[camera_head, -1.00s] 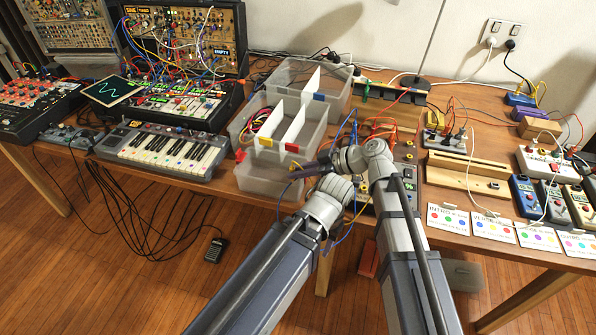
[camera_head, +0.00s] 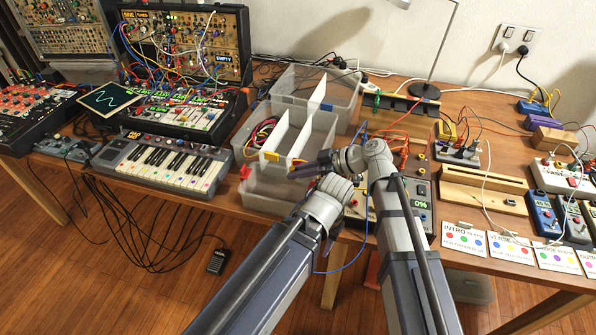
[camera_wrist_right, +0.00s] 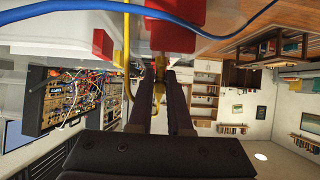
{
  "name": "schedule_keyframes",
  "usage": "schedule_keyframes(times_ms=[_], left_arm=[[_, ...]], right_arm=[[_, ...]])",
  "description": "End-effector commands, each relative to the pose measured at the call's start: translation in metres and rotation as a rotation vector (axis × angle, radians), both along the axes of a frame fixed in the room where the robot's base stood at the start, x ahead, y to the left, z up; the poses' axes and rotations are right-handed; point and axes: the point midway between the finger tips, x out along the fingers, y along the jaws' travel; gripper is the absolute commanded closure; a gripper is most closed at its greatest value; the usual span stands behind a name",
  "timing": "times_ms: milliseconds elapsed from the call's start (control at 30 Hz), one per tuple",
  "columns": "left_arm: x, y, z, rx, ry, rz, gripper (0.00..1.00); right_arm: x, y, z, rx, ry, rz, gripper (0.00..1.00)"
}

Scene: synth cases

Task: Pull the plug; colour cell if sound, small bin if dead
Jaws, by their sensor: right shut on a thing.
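My right gripper (camera_head: 302,170) reaches left over the front edge of the clear bins. In the right wrist view its dark fingers (camera_wrist_right: 160,75) are shut on a yellow plug (camera_wrist_right: 159,66) with a yellow cable. The divided clear bin (camera_head: 325,136) has white dividers and coloured tabs; coloured cables lie in its left cell. A small clear bin (camera_head: 262,200) stands in front, partly behind my arms. A tester box (camera_head: 421,204) reading 0% stands right of my wrists. My left arm ends beside the right wrist; its fingers are hidden.
A small keyboard (camera_head: 170,160) and patched synth modules (camera_head: 185,45) stand to the left. A blue cable (camera_head: 345,262) hangs past the table front. Wooden racks (camera_head: 484,185), a power strip (camera_head: 457,152), pedals and written cards (camera_head: 473,241) crowd the right side.

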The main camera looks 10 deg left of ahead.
Motion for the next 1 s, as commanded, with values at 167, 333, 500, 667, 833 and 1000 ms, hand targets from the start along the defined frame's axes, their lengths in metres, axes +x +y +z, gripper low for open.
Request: schedule_keyframes(times_ms=[167, 333, 500, 667, 833, 1000], left_arm=[[0.000, 0.000, 0.017, 0.000, 0.000, 0.000, 0.50], [0.000, 0.000, 0.033, 0.000, 0.000, 0.000, 0.50], [0.000, 0.000, 0.047, 0.000, 0.000, 0.001, 0.50], [0.000, 0.000, 0.048, 0.000, 0.000, 0.001, 0.50], [0.000, 0.000, 0.043, 0.000, 0.000, 0.001, 0.50], [0.000, 0.000, 0.033, 0.000, 0.000, 0.000, 0.50]], right_arm=[[0.000, 0.000, 0.017, 0.000, 0.000, 0.000, 1.00], [0.000, 0.000, 0.033, 0.000, 0.000, 0.000, 1.00], [0.000, 0.000, 0.047, 0.000, 0.000, 0.000, 1.00], [0.000, 0.000, 0.047, 0.000, 0.000, 0.000, 1.00], [0.000, 0.000, 0.043, 0.000, 0.000, 0.000, 1.00], [0.000, 0.000, 0.033, 0.000, 0.000, 0.000, 1.00]])
